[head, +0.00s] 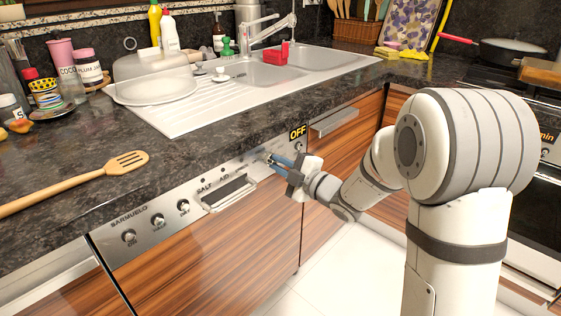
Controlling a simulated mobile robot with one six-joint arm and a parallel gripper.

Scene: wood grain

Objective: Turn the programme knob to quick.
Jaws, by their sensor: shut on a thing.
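The steel dishwasher panel (222,168) runs below the worktop above a wood-grain door. A black display (297,132) at its right end reads OFF in yellow. My gripper (269,160) reaches in from the right, its blue fingers at the panel left of the display. It is shut on a knob, which I take to be the programme knob (261,155); the fingers mostly hide it, and its pointer and marks cannot be read. Three other small knobs (158,221) sit at the panel's left end, apart from my gripper.
A recessed handle (229,193) lies just left of my gripper, under the SALT and AID markings. The dark worktop (150,190) overhangs the panel, with a wooden slotted spatula (90,183) on it. White floor (335,270) is clear in front.

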